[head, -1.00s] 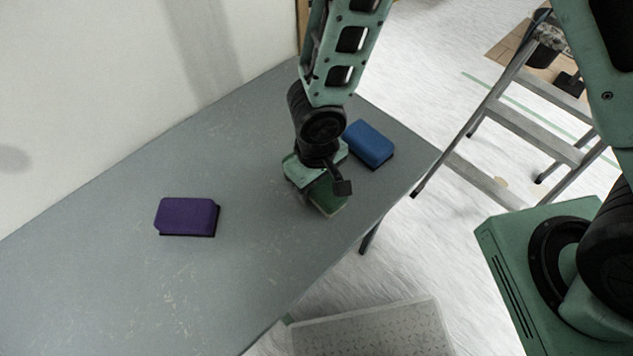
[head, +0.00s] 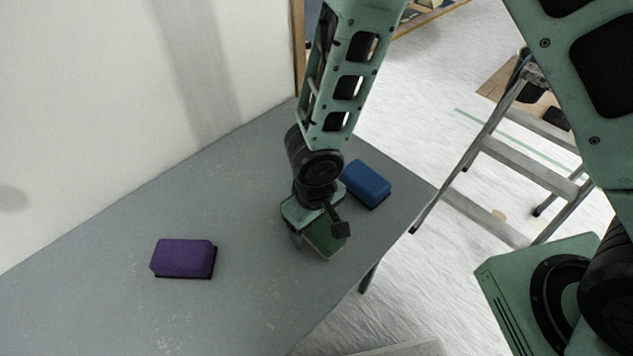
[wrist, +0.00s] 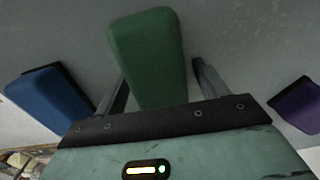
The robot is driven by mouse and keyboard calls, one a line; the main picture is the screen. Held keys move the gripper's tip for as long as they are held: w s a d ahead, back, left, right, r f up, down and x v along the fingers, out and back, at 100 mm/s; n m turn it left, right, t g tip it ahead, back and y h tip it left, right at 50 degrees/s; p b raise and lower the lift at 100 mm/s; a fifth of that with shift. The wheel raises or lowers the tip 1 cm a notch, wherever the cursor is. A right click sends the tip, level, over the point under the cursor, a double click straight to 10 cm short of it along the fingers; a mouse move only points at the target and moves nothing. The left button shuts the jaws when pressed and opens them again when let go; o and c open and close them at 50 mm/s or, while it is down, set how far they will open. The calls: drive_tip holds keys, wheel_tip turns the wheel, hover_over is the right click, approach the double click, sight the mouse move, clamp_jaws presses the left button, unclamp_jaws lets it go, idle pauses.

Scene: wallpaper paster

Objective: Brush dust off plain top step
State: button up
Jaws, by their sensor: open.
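A green block-shaped brush (head: 326,242) lies on the grey table under my gripper (head: 322,232), partly hidden by it. In the wrist view the green brush (wrist: 147,58) sits between my two spread fingers (wrist: 160,85). The fingers are open, with a visible gap on the right side; contact on the left is unclear. A blue brush (head: 366,184) lies just behind, to the right. A purple brush (head: 183,257) lies apart on the left. A metal stepladder (head: 525,162) stands right of the table; its upper part is partly hidden by my arm.
The grey table (head: 110,300) has bare room around the purple brush, with pale specks on it. A white wall (head: 90,110) runs along its back. A pale surface (head: 415,349) is cut off at the bottom edge. Pale sheeting covers the floor (head: 425,95).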

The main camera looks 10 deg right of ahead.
wheel_tip(320, 180, up, 17)
drive_tip(key=p, duration=0.2)
drive_tip(key=s+d+r+n, duration=0.1)
drive_tip(key=s+d+r, duration=0.7)
drive_tip(key=s, duration=0.3)
drive_tip(key=shift+y, duration=0.3)
drive_tip(key=shift+o, duration=0.4)
drive_tip(key=shift+w, duration=0.15)
